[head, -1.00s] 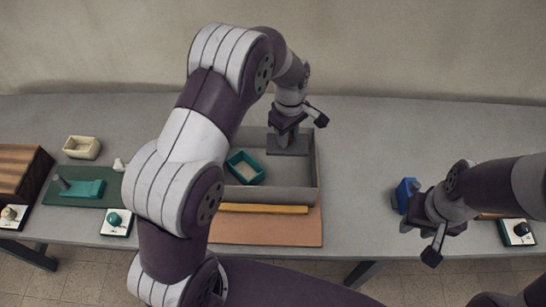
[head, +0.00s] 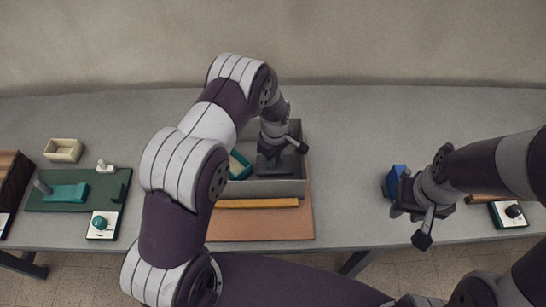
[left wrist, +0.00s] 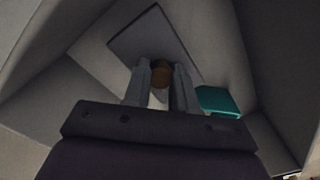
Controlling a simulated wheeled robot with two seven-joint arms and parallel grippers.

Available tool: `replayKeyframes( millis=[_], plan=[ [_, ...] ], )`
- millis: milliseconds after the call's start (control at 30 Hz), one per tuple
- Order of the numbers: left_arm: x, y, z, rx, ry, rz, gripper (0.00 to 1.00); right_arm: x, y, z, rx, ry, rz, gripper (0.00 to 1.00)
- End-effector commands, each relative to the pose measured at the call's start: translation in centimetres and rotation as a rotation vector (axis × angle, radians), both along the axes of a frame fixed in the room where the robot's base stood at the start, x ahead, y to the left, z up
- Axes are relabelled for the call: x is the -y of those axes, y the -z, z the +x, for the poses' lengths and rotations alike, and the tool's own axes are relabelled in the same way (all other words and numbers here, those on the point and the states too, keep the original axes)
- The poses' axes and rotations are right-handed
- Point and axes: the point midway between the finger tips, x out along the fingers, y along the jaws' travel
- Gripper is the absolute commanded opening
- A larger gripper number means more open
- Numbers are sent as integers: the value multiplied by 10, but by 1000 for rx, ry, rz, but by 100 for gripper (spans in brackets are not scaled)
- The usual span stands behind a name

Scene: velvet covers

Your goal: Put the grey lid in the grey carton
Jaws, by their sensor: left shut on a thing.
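The grey carton (head: 262,189) is an open box in the middle of the table. My left gripper (left wrist: 160,80) is shut on the brown knob (left wrist: 161,75) of the grey lid (left wrist: 140,36), a flat square plate. In the head view the lid (head: 290,166) shows partly under my left gripper (head: 273,150), over the right part of the carton. I cannot tell whether it touches the carton floor. A teal box (head: 238,165) is inside the carton on the left, partly hidden by my arm. My right gripper (head: 420,212) hangs near the table's front right; its fingers are unclear.
An orange-brown bar (head: 257,203) and a brown mat (head: 262,226) lie in front of the carton. A blue object (head: 395,181) is beside my right gripper. At the left are a cream box (head: 63,150) and a green board (head: 75,201).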

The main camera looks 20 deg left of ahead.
Motion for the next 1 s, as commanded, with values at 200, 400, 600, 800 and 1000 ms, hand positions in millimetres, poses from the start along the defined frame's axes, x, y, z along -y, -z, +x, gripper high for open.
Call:
replayKeyframes(
  millis=[200,400,600,800,1000],
  plan=[
    [0,8,0,2,0,0,0,0,-1,0,0,0,0,35],
    [0,12,0,1,0,0,0,0,3,0,-1,0,0,35],
    [0,10,0,1,0,0,52,0,1,0,0,0,0,35],
    [0,8,0,1,0,0,52,0,-1,0,0,0,0,35],
    [0,-18,2,6,0,-1,52,0,5,0,0,0,0,35]
  ],
)
